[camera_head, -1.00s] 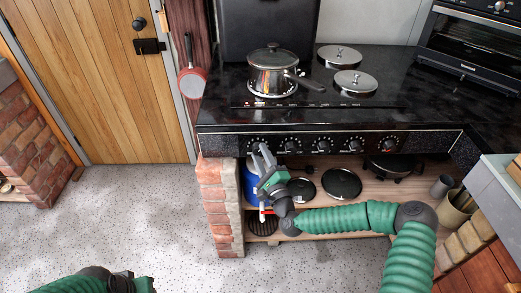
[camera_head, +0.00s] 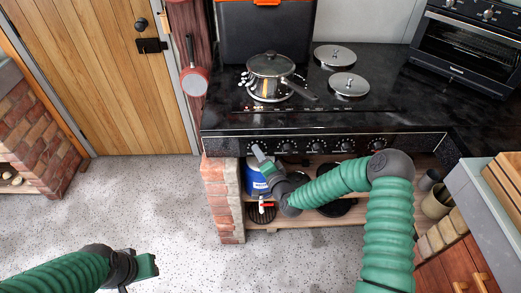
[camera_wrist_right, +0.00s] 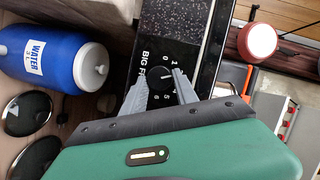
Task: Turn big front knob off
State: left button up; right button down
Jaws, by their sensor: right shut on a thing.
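The big front knob (camera_wrist_right: 167,75) is at the left end of the row on the stove's front panel (camera_head: 415,143). In the right wrist view its dial shows numbers around it and a partly covered label starting "BIG FR". My right gripper (camera_wrist_right: 157,84) is shut on this knob, a grey finger on either side. In the head view the right gripper (camera_head: 257,151) reaches up to the panel and hides most of the knob. My left gripper (camera_head: 150,266) hangs over the floor at the lower left, far from the stove; its jaw opening is unclear.
A lidded pot (camera_head: 270,72) stands on the stovetop beside two round metal covers (camera_head: 349,84). Below the panel, a shelf holds a blue water container (camera_head: 254,178) and dark pans. A brick pillar (camera_head: 221,195) supports the left end. The floor at left is clear.

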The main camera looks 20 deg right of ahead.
jog(key=shift+a+n+g+h+p, duration=0.2)
jog(key=shift+n+g+h+p, duration=0.55)
jog(key=shift+n, duration=0.8)
jog(key=shift+a+n+g+h+p, duration=0.15)
jog(key=shift+n+g+h+p, duration=0.25)
jog(key=shift+n+h+p, duration=0.85)
jog(key=shift+a+n+g+h+p, duration=0.2)
jog(key=shift+n+g+h+p, duration=0.45)
jog(key=shift+n, duration=1.15)
jog(key=c, duration=1.3)
grip_release()
jog(key=o, duration=0.3)
jog(key=shift+w, duration=0.15)
jog(key=shift+o, duration=0.2)
jog(key=shift+r, duration=0.15)
